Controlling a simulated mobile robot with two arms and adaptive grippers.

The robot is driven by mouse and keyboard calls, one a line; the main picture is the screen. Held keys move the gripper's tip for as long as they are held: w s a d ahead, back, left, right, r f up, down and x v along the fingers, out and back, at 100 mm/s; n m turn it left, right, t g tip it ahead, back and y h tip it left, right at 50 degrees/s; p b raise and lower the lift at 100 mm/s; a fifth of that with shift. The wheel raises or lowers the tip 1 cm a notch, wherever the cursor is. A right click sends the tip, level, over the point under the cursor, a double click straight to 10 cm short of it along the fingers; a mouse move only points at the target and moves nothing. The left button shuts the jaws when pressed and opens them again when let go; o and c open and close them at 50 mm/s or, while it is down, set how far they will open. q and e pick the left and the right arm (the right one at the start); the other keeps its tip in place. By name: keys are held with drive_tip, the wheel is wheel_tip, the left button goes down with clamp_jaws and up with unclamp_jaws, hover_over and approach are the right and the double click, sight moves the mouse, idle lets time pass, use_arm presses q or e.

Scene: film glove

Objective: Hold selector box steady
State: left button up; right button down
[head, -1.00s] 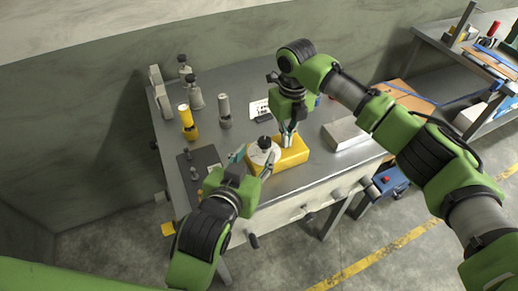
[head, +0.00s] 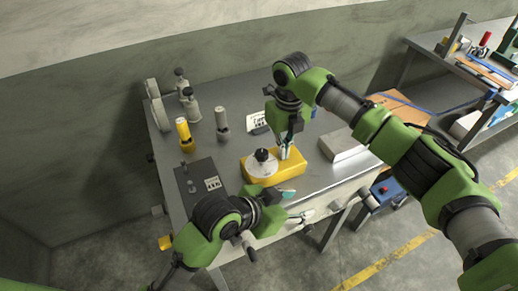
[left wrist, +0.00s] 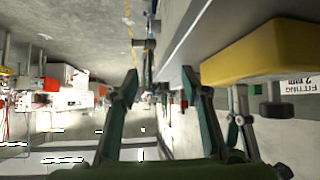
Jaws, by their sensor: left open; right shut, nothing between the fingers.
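The selector box (head: 289,168) is a yellow block with a white disc (head: 259,166) and a black knob (head: 262,155) on top, lying on the grey bench. In the left wrist view the yellow box (left wrist: 262,50) is at the upper right, outside the fingers. My left gripper (head: 301,205) is open and empty, apart from the box, at the bench's front edge. Its spread fingers also show in the left wrist view (left wrist: 160,84). My right gripper (head: 285,150) is shut, pointing down at the box's back right part; I cannot tell whether it touches.
A dark plate (head: 196,180) with small fittings lies left of the box. Yellow (head: 185,135) and grey (head: 222,124) cylinders stand behind it. A grey metal block (head: 343,145) sits to the right, and a printed card (head: 258,121) lies behind. Handles project from the bench front.

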use_arm(q)
drive_tip(key=s+a+f+m+g+y, duration=0.1)
drive_tip(key=s+a+f+m+g, duration=0.3)
drive_tip(key=s+a+m+g, duration=0.4)
drive_tip(key=t+y, duration=0.1)
drive_tip(key=y, duration=0.1)
approach(262, 153)
drive_tip(key=x, duration=0.8)
drive_tip(key=shift+s+f, duration=0.1)
drive_tip(key=shift+f, duration=0.15)
drive_tip(key=shift+d, duration=0.1)
drive_tip(key=c, duration=1.1)
